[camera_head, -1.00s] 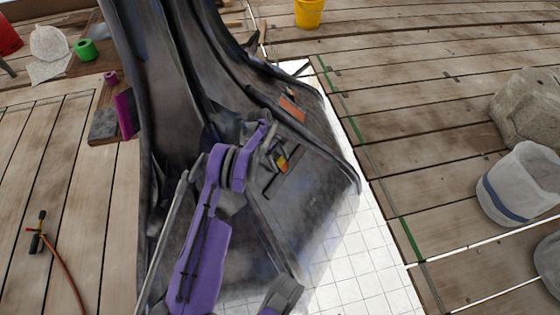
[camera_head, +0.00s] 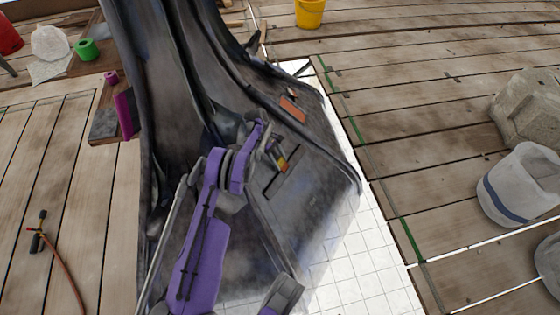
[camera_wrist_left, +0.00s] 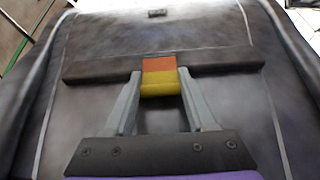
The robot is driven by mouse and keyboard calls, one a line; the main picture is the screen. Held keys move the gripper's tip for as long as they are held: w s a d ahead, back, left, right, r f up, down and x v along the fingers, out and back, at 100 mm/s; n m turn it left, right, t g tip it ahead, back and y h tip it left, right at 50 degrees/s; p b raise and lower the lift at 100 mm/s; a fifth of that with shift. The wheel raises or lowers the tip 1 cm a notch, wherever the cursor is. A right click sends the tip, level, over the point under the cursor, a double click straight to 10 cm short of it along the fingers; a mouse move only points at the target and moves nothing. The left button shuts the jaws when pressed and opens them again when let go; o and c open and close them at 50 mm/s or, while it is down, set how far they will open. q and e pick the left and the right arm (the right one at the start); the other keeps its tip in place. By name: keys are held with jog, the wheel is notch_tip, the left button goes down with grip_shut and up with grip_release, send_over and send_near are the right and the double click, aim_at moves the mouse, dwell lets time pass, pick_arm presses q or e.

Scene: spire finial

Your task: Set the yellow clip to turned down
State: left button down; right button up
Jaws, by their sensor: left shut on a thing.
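The yellow clip (camera_wrist_left: 159,89) shows in the left wrist view as a small yellow block below an orange block (camera_wrist_left: 159,65), at the middle of a raised dark bar (camera_wrist_left: 100,70). My left gripper (camera_wrist_left: 161,78) has one pale finger on each side of it and is shut on it. In the head view the clip (camera_head: 281,163) is a small yellow and orange patch on the dark, flared sheet-like spire (camera_head: 310,195), at the tip of my purple left arm. The left gripper (camera_head: 275,153) is small and partly hidden there. The right gripper does not show.
Another orange piece (camera_head: 292,109) sits higher on the spire. A magenta plate (camera_head: 124,115) stands at its left. A yellow bucket (camera_head: 309,13), a white bucket (camera_head: 519,185) and a stone block (camera_head: 528,108) stand on the plank deck. White tiles (camera_head: 350,265) border the spire.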

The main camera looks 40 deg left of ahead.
pick_arm(q)
jog(key=shift+c, duration=1.1)
grip_release()
jog(key=shift+r, duration=0.1)
jog(key=p+v, duration=0.2)
jog(key=v, duration=0.8)
jog(key=shift+a+r, duration=0.15)
jog(key=shift+r, duration=0.2)
